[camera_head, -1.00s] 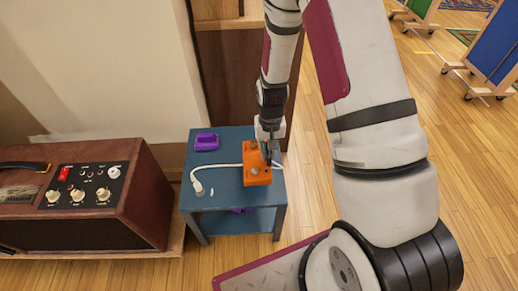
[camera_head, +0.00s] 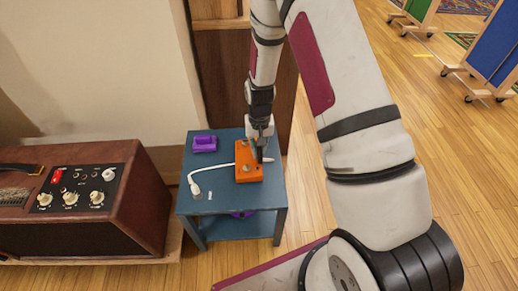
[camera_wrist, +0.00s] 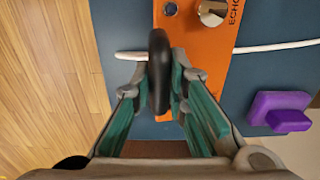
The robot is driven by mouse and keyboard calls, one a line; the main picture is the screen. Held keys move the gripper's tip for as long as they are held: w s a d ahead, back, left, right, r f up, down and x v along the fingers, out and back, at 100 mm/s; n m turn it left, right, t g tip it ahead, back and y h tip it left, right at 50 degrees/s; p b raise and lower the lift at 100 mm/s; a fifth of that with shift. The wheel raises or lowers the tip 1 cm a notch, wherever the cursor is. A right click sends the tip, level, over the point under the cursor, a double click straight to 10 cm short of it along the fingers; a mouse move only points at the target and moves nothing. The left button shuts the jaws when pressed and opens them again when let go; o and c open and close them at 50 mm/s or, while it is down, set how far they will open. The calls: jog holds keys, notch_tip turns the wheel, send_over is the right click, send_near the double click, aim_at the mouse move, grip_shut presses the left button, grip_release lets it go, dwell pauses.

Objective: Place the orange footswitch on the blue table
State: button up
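The orange footswitch (camera_head: 248,172) rests on the right part of the blue table (camera_head: 222,200). In the wrist view the footswitch (camera_wrist: 203,45) shows a metal knob and the letters ECHO. My gripper (camera_head: 261,154) points down at the right side of the footswitch. In the wrist view my gripper (camera_wrist: 160,70) has its teal fingers drawn together at one narrow dark shape over the edge of the footswitch. No footswitch body shows between the fingers. The fingertips hide part of that edge; I cannot tell whether they touch it.
A purple pedal (camera_head: 204,143) sits at the table's back left. A white cable (camera_head: 208,173) with a plug (camera_head: 196,190) lies to the left of the footswitch. A brown amplifier (camera_head: 120,205) stands left of the table. Another purple thing sits on the lower shelf.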

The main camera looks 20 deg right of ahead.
jog(key=o, duration=0.3)
jog(key=shift+o, duration=0.2)
jog(key=shift+r, duration=0.1)
jog(key=s+a+r+p, duration=0.1)
jog(key=s+r+p, duration=0.1)
jog(key=r, duration=1)
jog(key=s+r+p, duration=0.2)
jog(key=s+r, duration=0.1)
jog(key=r, duration=0.9)
jog(key=s+a+r+n, duration=0.1)
jog(key=s+r+n, duration=0.1)
jog(key=s+r, duration=1.05)
jog(key=s, duration=0.8)
jog(key=s+r+n, duration=0.1)
jog(key=s+r, duration=0.2)
jog(key=s, duration=0.7)
jog(key=shift+s+a+r+n, duration=0.3)
jog(key=shift+a+r, duration=0.05)
